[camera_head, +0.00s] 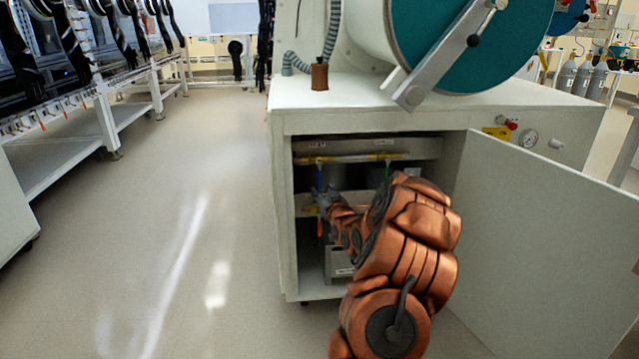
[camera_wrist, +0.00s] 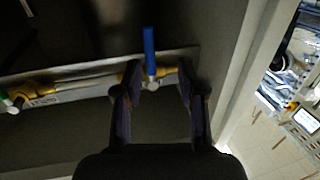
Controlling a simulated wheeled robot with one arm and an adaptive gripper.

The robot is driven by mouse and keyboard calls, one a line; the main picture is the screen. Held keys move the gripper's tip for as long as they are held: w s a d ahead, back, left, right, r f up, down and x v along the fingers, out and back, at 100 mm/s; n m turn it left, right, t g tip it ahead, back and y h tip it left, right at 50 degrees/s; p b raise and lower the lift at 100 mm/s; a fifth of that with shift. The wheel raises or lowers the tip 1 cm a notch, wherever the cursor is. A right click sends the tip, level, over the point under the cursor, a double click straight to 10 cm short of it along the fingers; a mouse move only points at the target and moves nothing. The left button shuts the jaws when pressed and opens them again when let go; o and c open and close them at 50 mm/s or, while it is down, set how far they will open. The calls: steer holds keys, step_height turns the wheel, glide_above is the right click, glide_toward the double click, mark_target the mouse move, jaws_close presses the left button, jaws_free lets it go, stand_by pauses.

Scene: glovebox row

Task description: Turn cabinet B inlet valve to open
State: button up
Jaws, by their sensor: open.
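The open cabinet (camera_head: 283,200) has a yellow pipe (camera_head: 350,158) across its upper inside. A blue valve handle (camera_head: 319,178) hangs down from the pipe at the left, and a green handle (camera_head: 387,168) hangs further right. Small labels above them are too blurred to read. My gripper (camera_head: 322,198) is inside the cabinet near the blue handle. In the wrist view my gripper (camera_wrist: 158,74) is open, and the blue handle (camera_wrist: 149,50) shows in the gap between the fingertips, nearer the left finger. Contact cannot be told. The green handle (camera_wrist: 4,96) is at the left edge there.
The cabinet door (camera_head: 545,205) stands wide open to the right of my arm. A gauge (camera_head: 528,138) and a yellow fitting (camera_head: 496,131) are on the front above it. The floor (camera_head: 150,230) at left is clear.

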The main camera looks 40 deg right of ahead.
mark_target(320, 182)
steer(key=shift+s+d+b+x, duration=0.1)
steer(key=shift+d+b+x, duration=0.25)
steer(key=shift+x, duration=0.8)
steer(key=shift+s+d+b+x, duration=0.1)
steer(key=shift+b+x, duration=0.35)
steer(key=shift+x, duration=0.75)
steer(key=shift+s+d+b+x, duration=0.1)
steer(key=shift+d+b+x, duration=0.25)
steer(key=shift+x, duration=0.8)
steer(key=shift+w+d+r, duration=0.1)
steer(key=shift+w, duration=0.2)
jaws_close()
